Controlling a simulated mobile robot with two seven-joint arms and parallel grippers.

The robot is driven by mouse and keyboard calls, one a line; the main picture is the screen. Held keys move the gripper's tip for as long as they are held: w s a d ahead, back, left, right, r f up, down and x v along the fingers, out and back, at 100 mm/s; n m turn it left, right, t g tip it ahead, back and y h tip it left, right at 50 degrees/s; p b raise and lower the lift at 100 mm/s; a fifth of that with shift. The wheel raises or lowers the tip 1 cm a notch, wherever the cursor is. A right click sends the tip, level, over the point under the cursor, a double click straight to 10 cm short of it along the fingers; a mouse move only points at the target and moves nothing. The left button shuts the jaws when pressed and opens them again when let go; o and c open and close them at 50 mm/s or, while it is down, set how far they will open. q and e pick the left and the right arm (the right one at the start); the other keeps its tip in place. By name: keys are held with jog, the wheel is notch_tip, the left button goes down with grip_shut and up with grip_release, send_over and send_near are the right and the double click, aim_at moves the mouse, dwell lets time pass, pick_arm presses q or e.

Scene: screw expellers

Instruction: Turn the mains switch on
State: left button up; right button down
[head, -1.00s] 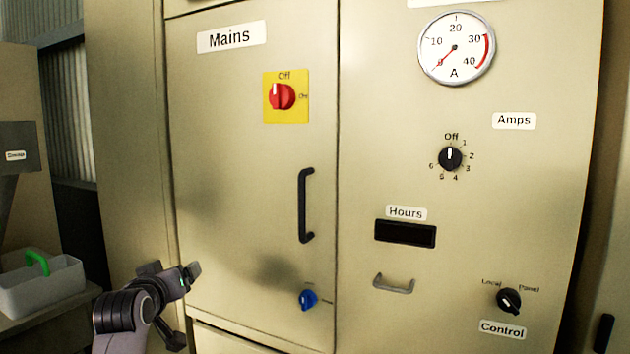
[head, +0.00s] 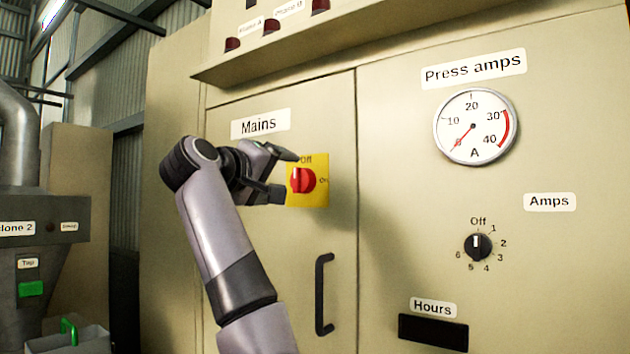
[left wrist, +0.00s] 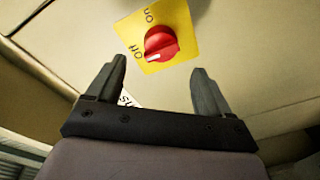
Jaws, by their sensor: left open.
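The mains switch (head: 302,180) is a red rotary knob on a yellow plate (head: 320,195) under the "Mains" label. Its white mark points up at Off; On is marked to its right. My left gripper (head: 284,174) is in front of the cabinet door, just left of the knob, and partly covers the plate's left edge. In the left wrist view the two fingers (left wrist: 157,88) are apart and empty. The knob (left wrist: 161,43) lies beyond the fingertips, between their directions, with its white mark toward "Off". The fingers do not appear to touch it. My right gripper is not in view.
A black door handle (head: 323,295) stands below the switch. A ledge (head: 300,55) with red lamps juts out above. To the right are the Press amps gauge (head: 475,127), the Amps selector (head: 478,247) and the Hours display (head: 433,332).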

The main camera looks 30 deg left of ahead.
aim_at(295, 179)
pick_arm(q)
jog(key=w, duration=0.2)
jog(key=w+p, duration=0.1)
jog(key=w, duration=0.1)
jog(key=w+p, duration=0.1)
jog(key=w, duration=0.1)
jog(key=shift+a+r, duration=0.15)
jog(key=shift+a, duration=0.15)
jog(key=shift+w+p, duration=0.3)
jog(key=shift+w, duration=0.2)
jog(key=c, duration=1.4)
